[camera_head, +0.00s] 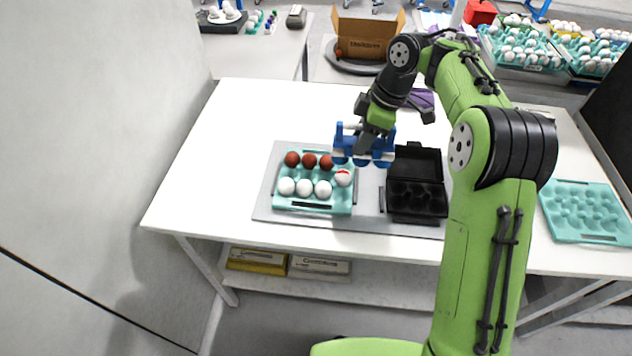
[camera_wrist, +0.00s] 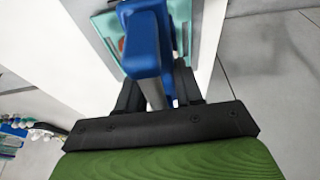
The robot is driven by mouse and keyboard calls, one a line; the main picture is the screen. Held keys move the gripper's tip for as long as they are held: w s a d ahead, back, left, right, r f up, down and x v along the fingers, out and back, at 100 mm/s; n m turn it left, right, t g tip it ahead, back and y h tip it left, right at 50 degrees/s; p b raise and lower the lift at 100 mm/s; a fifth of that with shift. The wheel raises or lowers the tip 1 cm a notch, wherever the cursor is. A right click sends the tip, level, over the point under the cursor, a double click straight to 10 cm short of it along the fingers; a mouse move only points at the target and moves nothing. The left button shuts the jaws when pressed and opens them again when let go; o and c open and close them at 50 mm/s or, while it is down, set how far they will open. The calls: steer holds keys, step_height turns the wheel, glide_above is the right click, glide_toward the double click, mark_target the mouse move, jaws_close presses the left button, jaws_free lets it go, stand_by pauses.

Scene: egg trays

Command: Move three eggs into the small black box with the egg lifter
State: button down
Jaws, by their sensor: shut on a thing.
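My gripper (camera_head: 369,130) is shut on the blue egg lifter (camera_head: 378,157), also seen in the wrist view (camera_wrist: 146,45). The lifter hangs over the gap between the teal egg tray (camera_head: 282,206) and the small black box (camera_head: 417,206), overlapping the tray's back right corner in the head view. Brown eggs (camera_head: 309,160) show in the tray's back row and white eggs (camera_head: 304,188) in its front row. A white egg (camera_head: 343,178) with a red mark sits at the right. The black box is open, its lid (camera_head: 418,160) raised behind. I cannot tell whether the lifter holds eggs.
Tray and box stand on a grey mat (camera_head: 265,208) on a white table (camera_head: 215,150). An empty teal tray (camera_head: 585,213) lies at the right. The table's left side is clear. A cardboard box (camera_head: 366,38) and more egg trays (camera_head: 520,48) stand beyond.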

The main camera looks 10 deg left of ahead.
steer(key=s+a+p, duration=0.1)
steer(key=a, duration=1.2)
steer(key=shift+s+f+p, duration=0.15)
steer(key=shift+f+p, duration=0.05)
steer(key=shift+p, duration=0.2)
steer(key=shift+f+b, duration=2.7)
steer(key=shift+f, duration=0.85)
